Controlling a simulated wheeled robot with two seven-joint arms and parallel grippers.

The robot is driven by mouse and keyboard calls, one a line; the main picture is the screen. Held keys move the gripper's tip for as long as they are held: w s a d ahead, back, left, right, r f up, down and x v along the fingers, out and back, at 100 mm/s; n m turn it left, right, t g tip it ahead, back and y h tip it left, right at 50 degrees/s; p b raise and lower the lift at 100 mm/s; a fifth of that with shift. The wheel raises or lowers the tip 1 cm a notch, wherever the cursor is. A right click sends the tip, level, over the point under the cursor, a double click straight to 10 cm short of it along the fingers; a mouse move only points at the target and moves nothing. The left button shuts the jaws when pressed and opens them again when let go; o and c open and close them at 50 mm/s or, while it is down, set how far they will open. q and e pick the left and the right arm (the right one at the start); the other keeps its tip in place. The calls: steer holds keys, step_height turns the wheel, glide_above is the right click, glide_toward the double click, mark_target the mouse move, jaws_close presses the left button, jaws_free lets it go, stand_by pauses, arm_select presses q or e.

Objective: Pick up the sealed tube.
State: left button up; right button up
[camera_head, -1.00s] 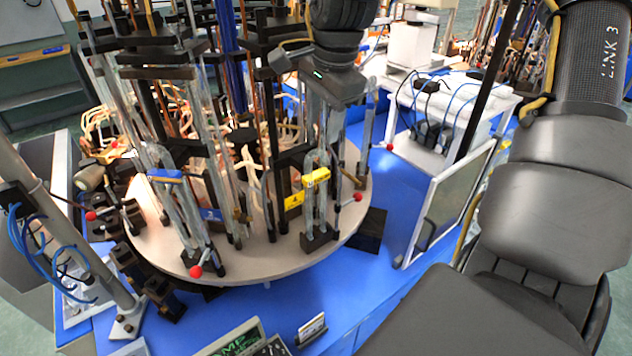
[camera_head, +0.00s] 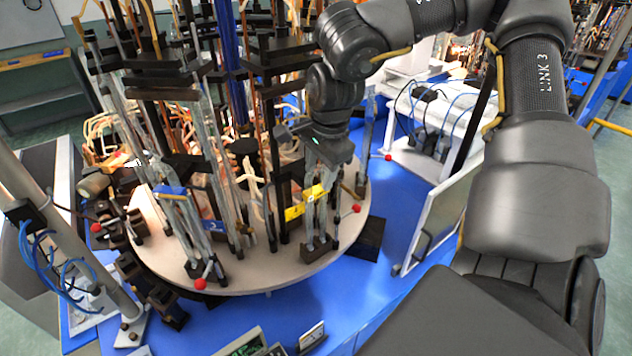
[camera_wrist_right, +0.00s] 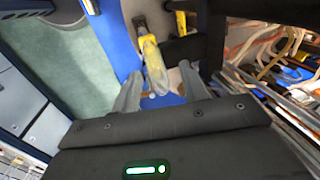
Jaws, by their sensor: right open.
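A clear glass tube (camera_head: 320,222) stands upright in a holder at the front right of the round turntable (camera_head: 255,268), by a yellow clamp (camera_head: 314,193). My right gripper (camera_head: 322,178) points down over this station, with its fingers at the tube's upper part. In the right wrist view my right gripper (camera_wrist_right: 160,84) is open, with a clear, yellow-tinted tube (camera_wrist_right: 153,65) between and just beyond its fingertips. I cannot tell whether the fingers touch it. The tube's top is hidden by the gripper body. My left gripper is not in view.
Other glass tubes and black posts crowd the turntable to the left of my gripper. A red-knobbed lever (camera_head: 356,208) sits just right of the tube. A framed panel (camera_head: 440,220) stands to the right. The blue tabletop (camera_head: 330,290) in front is mostly clear.

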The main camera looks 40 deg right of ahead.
steer(key=shift+s+a+r, duration=0.1)
steer(key=shift+c, duration=0.3)
jaws_close()
